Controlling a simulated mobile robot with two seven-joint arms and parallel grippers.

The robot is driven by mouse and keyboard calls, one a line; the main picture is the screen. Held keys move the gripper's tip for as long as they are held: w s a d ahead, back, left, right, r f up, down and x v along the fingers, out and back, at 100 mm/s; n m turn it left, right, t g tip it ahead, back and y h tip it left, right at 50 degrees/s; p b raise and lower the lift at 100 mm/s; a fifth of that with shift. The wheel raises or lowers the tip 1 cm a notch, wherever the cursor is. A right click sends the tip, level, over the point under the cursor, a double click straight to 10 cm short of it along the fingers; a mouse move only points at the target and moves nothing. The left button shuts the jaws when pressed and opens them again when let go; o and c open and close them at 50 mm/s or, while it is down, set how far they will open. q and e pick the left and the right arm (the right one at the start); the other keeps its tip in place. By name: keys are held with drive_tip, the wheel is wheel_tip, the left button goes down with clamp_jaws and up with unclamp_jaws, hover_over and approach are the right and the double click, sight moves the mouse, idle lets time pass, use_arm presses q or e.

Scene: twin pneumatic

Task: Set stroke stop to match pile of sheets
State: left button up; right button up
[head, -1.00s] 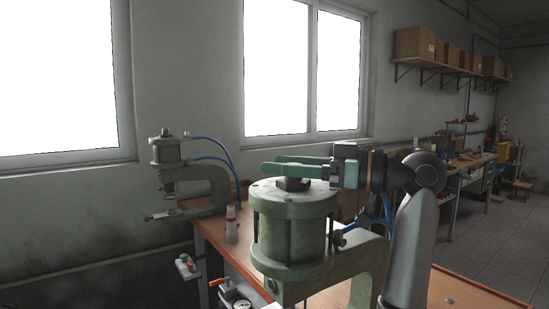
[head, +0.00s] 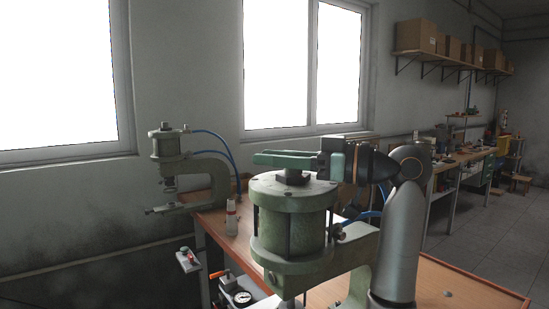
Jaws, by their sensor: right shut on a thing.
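A green pneumatic press (head: 292,222) stands on the workbench in the foreground. A dark stroke stop nut (head: 293,177) sits on top of its cylinder. My right gripper (head: 285,161) reaches in from the right, its green fingers lying level over the cylinder top and shut on the stop. The fingers partly hide the stop. A second, similar press (head: 205,168) stands farther back at the left. No pile of sheets can be made out. My left gripper is not in view.
The wooden workbench (head: 452,285) has bare room at the right front. A small bottle (head: 231,217) stands between the presses. A pressure gauge (head: 241,298) and a small control box (head: 188,260) are at the bench's left edge. Blue hoses run behind the presses.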

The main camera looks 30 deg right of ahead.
clamp_jaws()
drive_tip(key=shift+m+t+h, duration=0.3)
drive_tip(key=shift+h, duration=0.1)
